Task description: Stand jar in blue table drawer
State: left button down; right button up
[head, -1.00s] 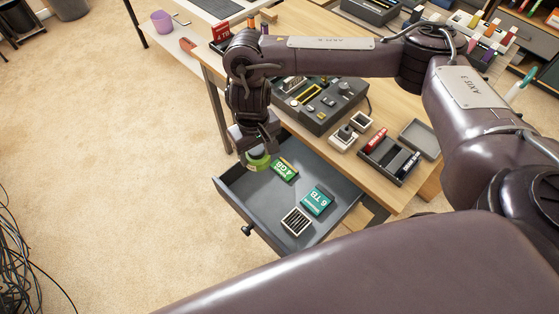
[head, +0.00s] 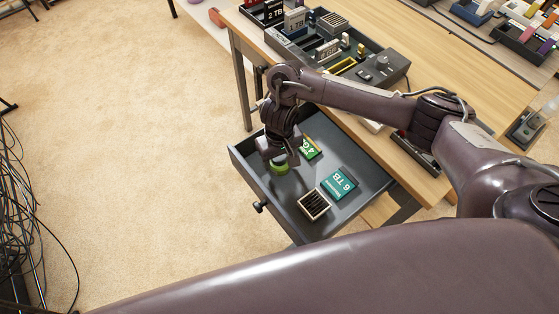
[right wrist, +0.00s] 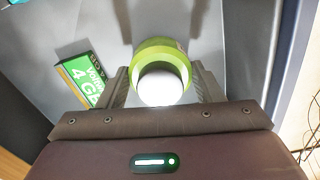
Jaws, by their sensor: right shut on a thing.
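The jar (head: 279,166) is a small round green thing with a white top, low inside the open table drawer (head: 293,212). The drawer looks dark grey-blue. In the right wrist view the jar (right wrist: 162,57) stands between the two fingers of my right gripper (right wrist: 162,90), which is shut on it. In the head view my right gripper (head: 278,157) points down into the drawer's left part. I cannot tell whether the jar's base touches the drawer floor. My left gripper is not in view.
In the drawer lie a green 4 GB box (head: 311,148) close to the jar, a teal 6 TB box (head: 340,183) and a slotted block (head: 313,204). The wooden table (head: 405,60) above holds a grey device (head: 378,75). Cables (head: 30,220) lie at the left.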

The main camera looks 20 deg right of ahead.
jog(key=shift+f, duration=0.15)
jog(key=o, duration=1)
jog(key=shift+f, duration=0.15)
jog(key=shift+o, duration=0.2)
